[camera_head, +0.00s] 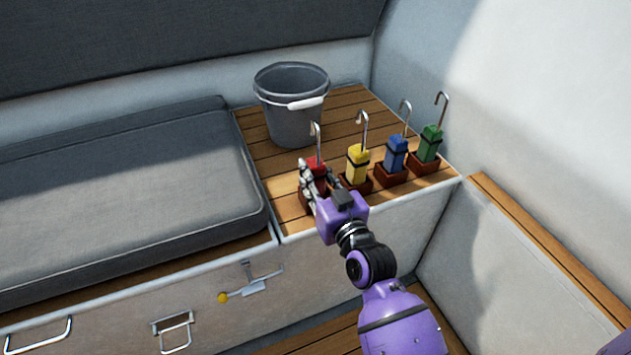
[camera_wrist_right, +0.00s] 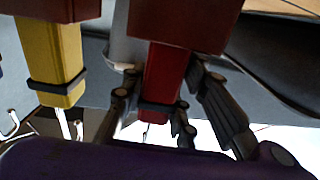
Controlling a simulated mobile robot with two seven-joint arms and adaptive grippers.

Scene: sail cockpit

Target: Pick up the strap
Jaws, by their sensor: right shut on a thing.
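A red strap (camera_head: 317,172) with a metal hook on top stands upright in a brown holder at the left end of a row. My right gripper (camera_head: 312,188) is shut on the red strap, its fingers on both sides of it. In the wrist view, which looks upside down, the red strap (camera_wrist_right: 165,78) sits between the fingers, its dark band near their tips. The strap is still at its holder (camera_wrist_right: 190,22). A yellow strap (camera_head: 357,163), a blue strap (camera_head: 396,153) and a green strap (camera_head: 430,143) stand in their own holders to the right. My left gripper is out of view.
A grey bucket (camera_head: 285,115) with a white handle grip stands behind the red strap on the wooden shelf (camera_head: 262,150). A grey cushion (camera_head: 120,190) lies to the left. The yellow strap (camera_wrist_right: 52,60) is close beside my right gripper. A pale wall rises at the right.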

